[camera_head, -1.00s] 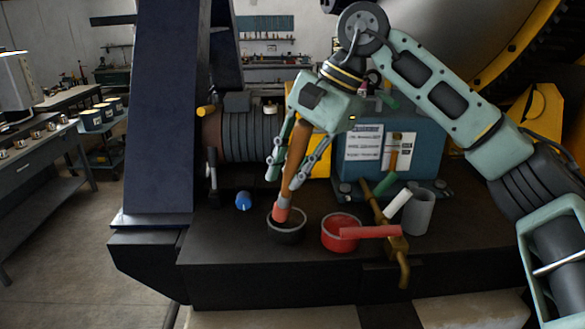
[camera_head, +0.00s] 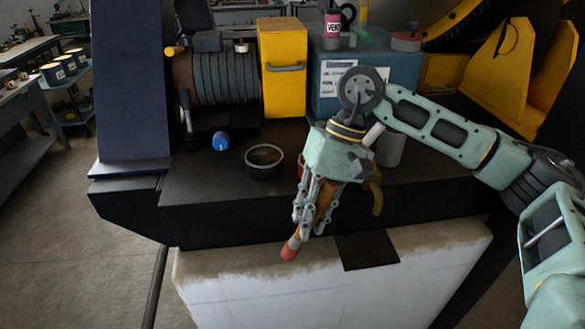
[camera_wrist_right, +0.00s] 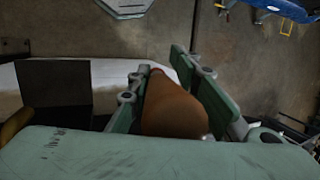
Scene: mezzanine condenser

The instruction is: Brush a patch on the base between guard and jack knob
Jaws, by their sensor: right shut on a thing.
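My right gripper (camera_head: 311,226) is shut on a brush with an orange-brown handle (camera_head: 325,197). The brush hangs tilted, with its reddish tip (camera_head: 290,250) low and to the left. In the picture the tip overlaps the worn upper edge of the white base block (camera_head: 300,290); I cannot tell whether it touches. A black rectangular patch (camera_head: 367,250) lies on that block, right of the tip. In the right wrist view the brush handle (camera_wrist_right: 172,108) sits between the fingers and the black patch (camera_wrist_right: 55,92) shows at left. I cannot identify the guard or jack knob surely. My left gripper is out of view.
A black open pot (camera_head: 265,175) and a blue knob (camera_head: 220,141) are on the dark deck (camera_head: 215,200). A grey cup (camera_head: 390,150) and a brass-coloured bent piece (camera_head: 376,197) are by my right wrist. A yellow box (camera_head: 283,90) stands behind.

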